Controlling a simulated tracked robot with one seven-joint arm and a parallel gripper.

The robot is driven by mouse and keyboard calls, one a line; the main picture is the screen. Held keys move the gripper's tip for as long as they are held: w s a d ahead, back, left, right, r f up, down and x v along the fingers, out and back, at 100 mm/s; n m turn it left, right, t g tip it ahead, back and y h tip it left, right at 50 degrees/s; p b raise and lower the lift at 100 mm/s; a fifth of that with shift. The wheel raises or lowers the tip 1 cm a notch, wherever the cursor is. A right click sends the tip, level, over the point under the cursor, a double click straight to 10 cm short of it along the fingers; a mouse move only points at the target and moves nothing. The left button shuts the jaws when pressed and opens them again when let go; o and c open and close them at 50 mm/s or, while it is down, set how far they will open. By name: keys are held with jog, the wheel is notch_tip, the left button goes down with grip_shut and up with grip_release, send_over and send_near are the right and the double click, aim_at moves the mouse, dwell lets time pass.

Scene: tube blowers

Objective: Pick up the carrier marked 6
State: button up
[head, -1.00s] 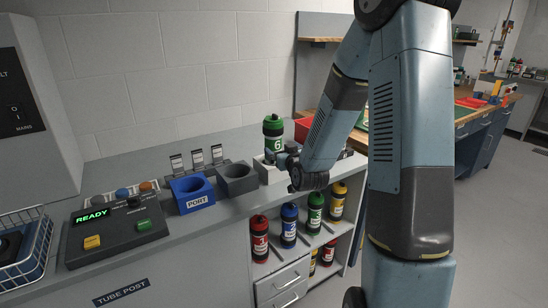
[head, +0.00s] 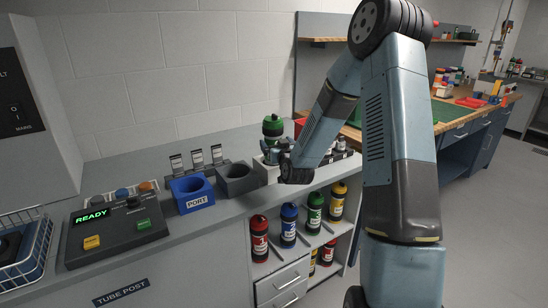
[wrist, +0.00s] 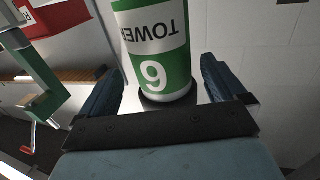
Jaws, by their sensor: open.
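The carrier marked 6 (head: 272,127) is a green cylinder with black bands. It stands upright on the counter at the white holder, right of the grey cup. In the wrist view the carrier (wrist: 158,45) shows upside down, with a white TOWER band and a white 6 on green. My gripper (wrist: 161,88) is open, with one dark blue finger on each side of the carrier. I cannot tell whether either finger touches it. In the head view my gripper (head: 272,150) is in front of the carrier and hides its lower part and label.
A blue PORT cup (head: 192,194) and a grey cup (head: 237,179) stand to the left. The control panel (head: 115,218) reads READY. Several coloured carriers stand on the shelf (head: 290,262) below. A red bin (head: 299,127) is close behind on the right.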

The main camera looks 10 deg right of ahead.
jog(key=shift+w+a+f, duration=0.1)
jog(key=shift+w+a, duration=0.05)
jog(key=shift+w, duration=1.2)
jog(key=shift+w+a, duration=0.15)
jog(key=shift+w, duration=1.15)
jog(key=c, duration=1.6)
